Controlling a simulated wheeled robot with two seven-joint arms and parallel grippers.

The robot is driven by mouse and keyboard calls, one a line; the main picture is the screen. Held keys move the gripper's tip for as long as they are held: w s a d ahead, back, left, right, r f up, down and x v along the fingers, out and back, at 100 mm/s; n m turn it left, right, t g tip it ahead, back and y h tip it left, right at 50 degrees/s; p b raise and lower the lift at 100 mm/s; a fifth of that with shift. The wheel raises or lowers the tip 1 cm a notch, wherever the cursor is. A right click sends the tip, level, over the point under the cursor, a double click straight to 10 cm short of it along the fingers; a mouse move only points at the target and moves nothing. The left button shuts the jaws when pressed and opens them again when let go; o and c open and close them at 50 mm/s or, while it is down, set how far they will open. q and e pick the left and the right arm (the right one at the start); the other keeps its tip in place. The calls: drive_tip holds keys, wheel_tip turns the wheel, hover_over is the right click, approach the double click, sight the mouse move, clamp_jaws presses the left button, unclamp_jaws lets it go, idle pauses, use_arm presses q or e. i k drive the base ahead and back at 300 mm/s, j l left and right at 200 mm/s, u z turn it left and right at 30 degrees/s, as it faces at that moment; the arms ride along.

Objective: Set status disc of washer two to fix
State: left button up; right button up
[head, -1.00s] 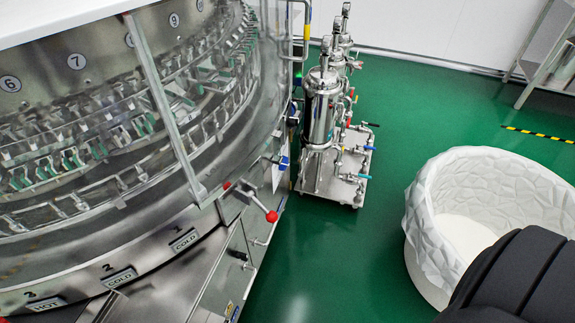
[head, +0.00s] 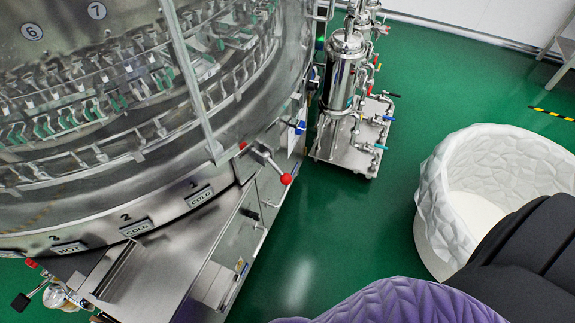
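The large round steel washer (head: 110,215) fills the left side of the head view, with a clear panel over rows of metal clips. Plates on its lower rim read 1 COLD (head: 199,196), 2 COLD (head: 136,228) and 3 HOT (head: 69,247). Round number discs 6 (head: 31,31) and 7 (head: 97,11) show at the upper left. I cannot make out a status disc. Neither of my grippers is in view.
A wheeled cart with steel filter vessels (head: 343,75) stands behind the washer. A red-knobbed lever (head: 286,179) sticks out from the washer. A white faceted bin (head: 450,190) stands at the right, and a purple faceted surface (head: 400,303) shows below. Green floor between is clear.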

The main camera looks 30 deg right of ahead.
sight(299, 131)
drive_tip(key=l+z, duration=0.15)
drive_tip(key=l, duration=0.2)
drive_tip(key=i+l+z, duration=0.15)
drive_tip(key=l, duration=0.2)
drive_tip(key=i+l+z, duration=0.1)
drive_tip(key=i+l, duration=0.2)
drive_tip(key=i, duration=0.2)
drive_tip(key=i+l+z, duration=0.15)
drive_tip(key=i, duration=0.4)
drive_tip(key=k+l, duration=0.05)
drive_tip(key=l, duration=0.05)
